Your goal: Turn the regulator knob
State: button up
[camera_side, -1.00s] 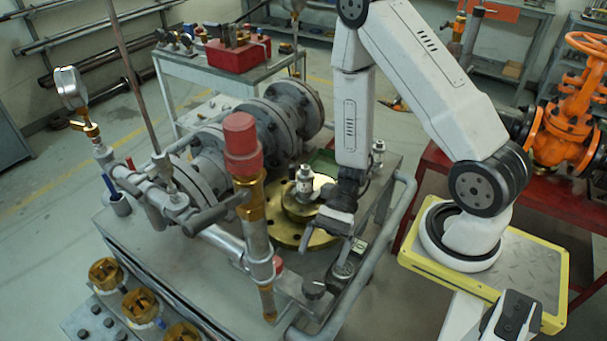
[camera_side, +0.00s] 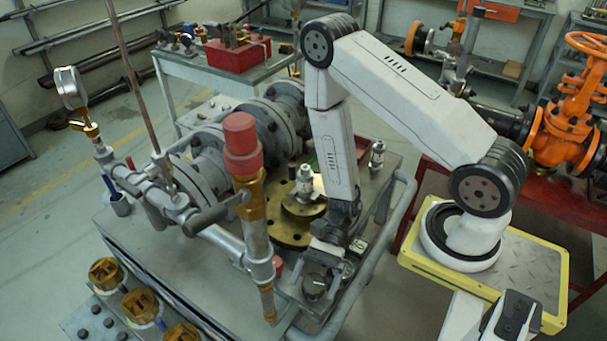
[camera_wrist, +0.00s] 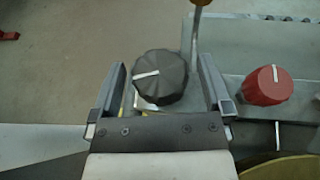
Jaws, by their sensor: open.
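The dark grey ribbed knob (camera_wrist: 165,80) has a white pointer line aimed left in the wrist view. It stands between the two open fingers of my gripper (camera_wrist: 161,68), with a visible gap on each side. In the side view my gripper (camera_side: 318,265) points down just above the same dark knob (camera_side: 314,287), at the bench's front right. From these views I cannot tell how far the fingertips reach down beside the knob.
A red knob (camera_wrist: 265,85) with a white mark stands right of my right finger. A capped upright pipe (camera_side: 255,225) stands left of my gripper. A brass flange (camera_side: 289,232) lies behind it. A rail (camera_side: 378,245) runs along the bench's right edge.

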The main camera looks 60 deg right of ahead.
jog(key=shift+a+f, duration=0.1)
jog(key=shift+a, duration=0.1)
jog(key=c, duration=1.2)
jog(key=shift+m+t, duration=1.1)
jog(key=shift+t, duration=0.2)
jog(key=o, duration=1.2)
jog(key=shift+d, duration=0.15)
jog(key=v, duration=0.7)
jog(key=shift+d, duration=0.3)
